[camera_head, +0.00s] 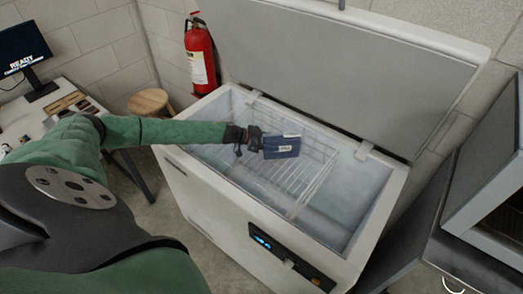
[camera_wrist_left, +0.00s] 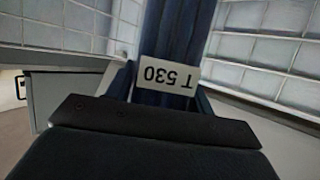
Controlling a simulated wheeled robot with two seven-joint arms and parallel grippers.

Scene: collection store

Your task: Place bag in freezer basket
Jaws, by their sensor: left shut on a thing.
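A dark blue bag (camera_head: 281,147) with a white label is in my left gripper (camera_head: 254,142), above the wire freezer basket (camera_head: 312,185) in the open chest freezer (camera_head: 178,164). My left gripper is shut on the bag. In the left wrist view the blue bag (camera_wrist_left: 178,40) fills the middle, and its label reads "T 530" upside down. The wire grid of the basket (camera_wrist_left: 268,50) shows at both sides there. I cannot tell whether the bag touches the basket. My right gripper is not in view.
The freezer lid (camera_head: 350,65) stands open behind. A red fire extinguisher (camera_head: 202,58) and a wooden stool (camera_head: 150,101) are behind the freezer's left side. A desk with a monitor (camera_head: 24,52) is at the left. A grey cabinet (camera_head: 490,190) stands at the right.

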